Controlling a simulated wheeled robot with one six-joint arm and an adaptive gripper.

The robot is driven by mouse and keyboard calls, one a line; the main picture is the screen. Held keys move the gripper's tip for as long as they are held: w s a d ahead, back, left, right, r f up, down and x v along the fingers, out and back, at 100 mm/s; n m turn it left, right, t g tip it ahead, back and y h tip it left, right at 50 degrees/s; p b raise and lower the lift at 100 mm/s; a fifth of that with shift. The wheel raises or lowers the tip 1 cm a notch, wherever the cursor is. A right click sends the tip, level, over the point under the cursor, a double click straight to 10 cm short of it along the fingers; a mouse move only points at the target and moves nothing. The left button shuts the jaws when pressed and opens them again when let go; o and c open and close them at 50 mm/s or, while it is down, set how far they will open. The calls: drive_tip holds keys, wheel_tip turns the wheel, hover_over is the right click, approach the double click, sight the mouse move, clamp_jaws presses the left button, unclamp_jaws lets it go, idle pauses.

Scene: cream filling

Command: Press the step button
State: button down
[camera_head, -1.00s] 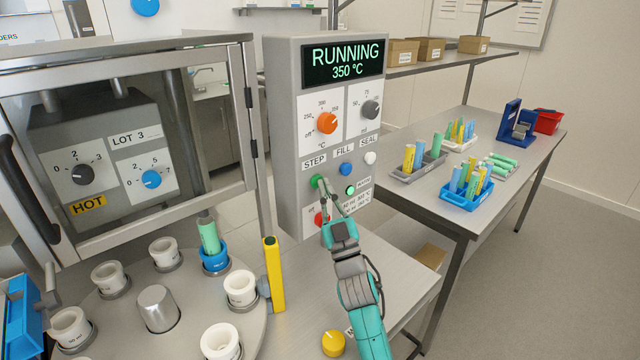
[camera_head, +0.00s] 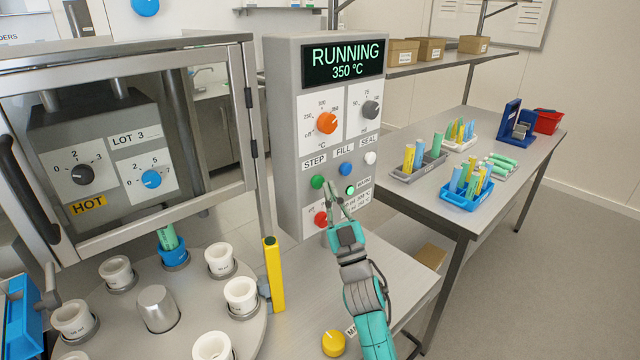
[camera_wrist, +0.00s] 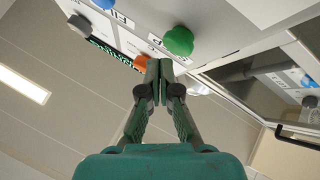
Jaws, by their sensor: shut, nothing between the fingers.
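The green step button (camera_head: 317,182) sits under the STEP label on the grey control panel (camera_head: 285,120). It also shows in the wrist view (camera_wrist: 179,41), just beyond and right of my fingertips. My gripper (camera_head: 334,188) is shut and empty. Its tips are in front of the panel, slightly right of the step button and apart from it in the wrist view. The display (camera_head: 343,62) reads RUNNING 350 °C.
The blue fill button (camera_head: 346,169), white seal button (camera_head: 370,158), a lit green light (camera_head: 350,190) and a red button (camera_head: 320,219) are close by. A turntable (camera_head: 190,310) with white cups and a blue holder (camera_head: 174,255) stands left; a yellow post (camera_head: 273,275) is beside it.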

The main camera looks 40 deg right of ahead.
drive_tip(key=shift+s, duration=0.1)
drive_tip(key=s, duration=0.5)
drive_tip(key=shift+d, duration=0.1)
idle(0.5)
idle(0.6)
